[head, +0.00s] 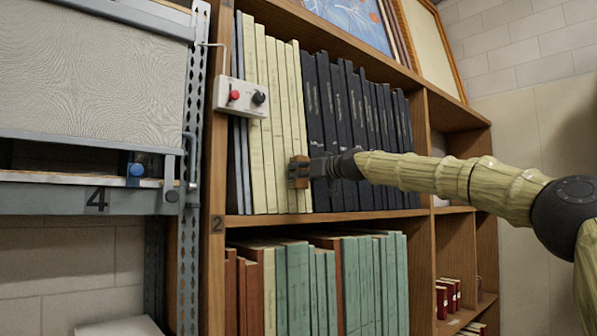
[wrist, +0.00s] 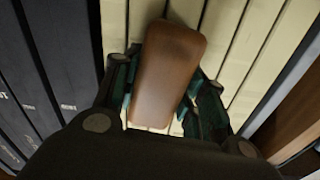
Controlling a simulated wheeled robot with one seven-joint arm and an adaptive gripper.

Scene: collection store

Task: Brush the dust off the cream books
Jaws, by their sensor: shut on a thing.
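The cream books (head: 264,140) stand upright in a row at the left of the upper shelf. They also fill the back of the wrist view (wrist: 225,35). My gripper (head: 318,168) is in front of the cream books near their right side, low on the spines. In the wrist view my gripper (wrist: 165,95) is shut on a brown wooden block-like handle (wrist: 168,70), likely the brush. The brush (head: 299,172) shows as a small brown block at the spines in the head view. Its bristles are hidden, and I cannot tell whether it touches the books. No dust is clearly visible.
Dark books (head: 350,110) stand right of the cream ones. A control box (head: 241,97) with a red button and black knob sticks out at the left shelf post. A metal rack (head: 100,195) stands at the left.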

